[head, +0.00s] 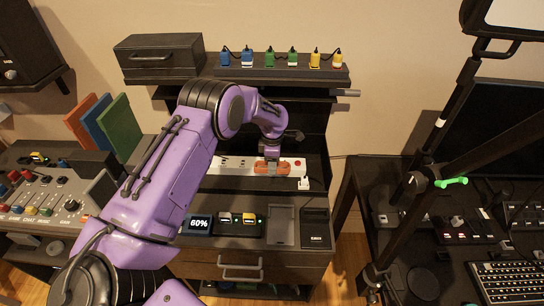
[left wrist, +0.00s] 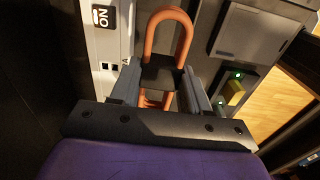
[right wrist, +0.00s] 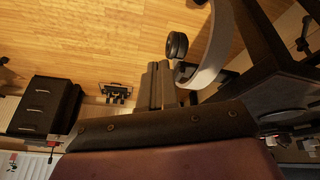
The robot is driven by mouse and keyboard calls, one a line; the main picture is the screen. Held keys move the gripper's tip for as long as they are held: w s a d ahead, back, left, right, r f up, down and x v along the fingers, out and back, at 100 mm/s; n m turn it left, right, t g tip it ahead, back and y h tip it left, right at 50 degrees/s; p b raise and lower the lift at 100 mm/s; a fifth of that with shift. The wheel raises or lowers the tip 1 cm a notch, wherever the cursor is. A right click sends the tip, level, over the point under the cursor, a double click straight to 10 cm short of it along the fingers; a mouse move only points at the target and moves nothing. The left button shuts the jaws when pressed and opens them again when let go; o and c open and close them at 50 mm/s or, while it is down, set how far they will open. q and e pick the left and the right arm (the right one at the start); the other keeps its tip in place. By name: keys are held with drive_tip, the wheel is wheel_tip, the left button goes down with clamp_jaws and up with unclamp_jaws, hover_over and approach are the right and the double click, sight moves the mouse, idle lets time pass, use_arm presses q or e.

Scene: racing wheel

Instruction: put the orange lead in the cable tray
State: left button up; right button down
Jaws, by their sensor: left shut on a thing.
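The orange lead (head: 270,168) is a coiled orange loop at the white power strip (head: 233,163) on the middle shelf. My left gripper (head: 271,152) is shut on the lead from above. In the left wrist view the lead's loop (left wrist: 168,28) sticks out beyond a black piece between the fingers (left wrist: 163,88). Whether the lead touches the strip is unclear. My right gripper (right wrist: 163,85) looks shut and empty, away from the shelves; it is not seen in the head view. I cannot tell which part is the cable tray.
Colored plugs (head: 292,58) line the top shelf, beside a dark box (head: 158,54). A 60% display (head: 199,224) and a shallow dark recess (head: 284,225) are on the drawer unit's top. A control panel stands left; a dark desk with a keyboard (head: 510,281) stands right.

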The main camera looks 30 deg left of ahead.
use_arm(q)
drive_tip(key=shift+a+f, duration=0.1)
drive_tip(key=shift+a, duration=0.05)
drive_tip(key=shift+f+b, duration=0.6)
drive_tip(key=shift+b, duration=0.15)
wheel_tip(320, 180, down, 4)
drive_tip(key=b, duration=0.4)
drive_tip(key=shift+f, duration=0.1)
drive_tip(key=o, duration=1.2)
drive_tip(key=shift+c, duration=0.2)
drive_tip(key=shift+r, duration=0.2)
